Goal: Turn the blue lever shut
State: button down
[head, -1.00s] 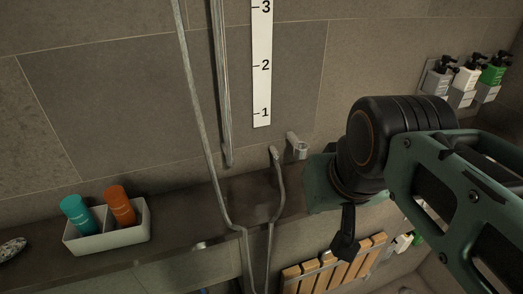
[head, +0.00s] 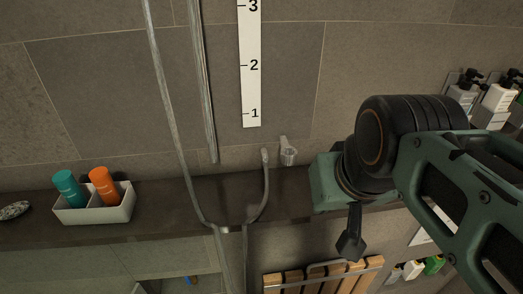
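A small blue piece (head: 188,281) shows low in the head view, below the dark ledge and left of the hanging hose. It may be the blue lever, but it is too small for me to tell its shape or position. My gripper (head: 350,246) hangs below the green and black wrist, right of centre. One dark finger shows, pointing down in front of the ledge's lower side. It is well right of the blue piece and touches nothing that I can see. Whether it is open or shut does not show.
The dark ledge (head: 160,219) holds a white caddy (head: 105,212) with teal and orange bottles. Grey hoses (head: 166,100) hang at centre, near a wall holder (head: 288,152). A wooden slatted rack (head: 322,277) is below the gripper. Pump bottles (head: 497,97) stand at right.

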aim_at(188, 281)
jog(key=l+u, duration=0.2)
jog(key=l, duration=0.15)
jog(key=k+l+u, duration=0.2)
jog(key=l, duration=0.15)
jog(key=k+l+u, duration=0.45)
jog(key=l, duration=0.15)
jog(key=k+l+u, duration=0.15)
jog(key=k, duration=0.35)
jog(key=k+l+u, duration=0.15)
jog(key=k, duration=0.35)
jog(key=i+j+u, duration=0.1)
jog(key=i+u, duration=0.2)
jog(key=i, duration=0.35)
jog(key=i+u, duration=0.3)
jog(key=i, duration=0.4)
jog(key=i+l+u, duration=0.25)
jog(key=i, duration=0.4)
